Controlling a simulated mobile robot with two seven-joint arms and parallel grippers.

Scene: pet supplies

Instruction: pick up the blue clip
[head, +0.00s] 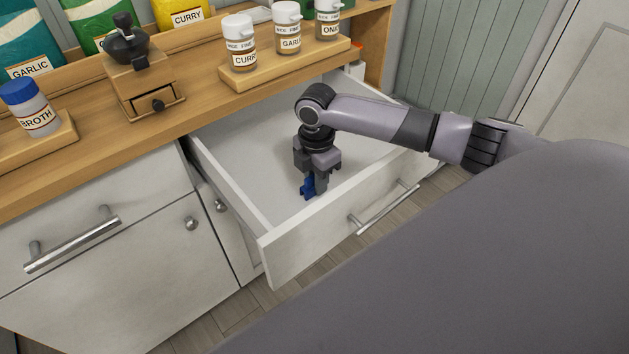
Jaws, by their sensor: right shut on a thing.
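The blue clip (308,187) is at the fingertips of my right gripper (314,185), inside the open white drawer (240,125). My right arm comes in from the right over the drawer's front, and the gripper points down. The gripper is shut on the clip, and its dark fingers hide part of it. I cannot tell whether the clip still touches the drawer floor. My left gripper is not in view.
The drawer front (345,213) with its bar handle (385,208) stands close to the gripper. The wooden counter (205,105) above holds a grinder (126,45), a broth jar (30,107) and a tray (285,62) of spice jars. The rest of the drawer looks empty.

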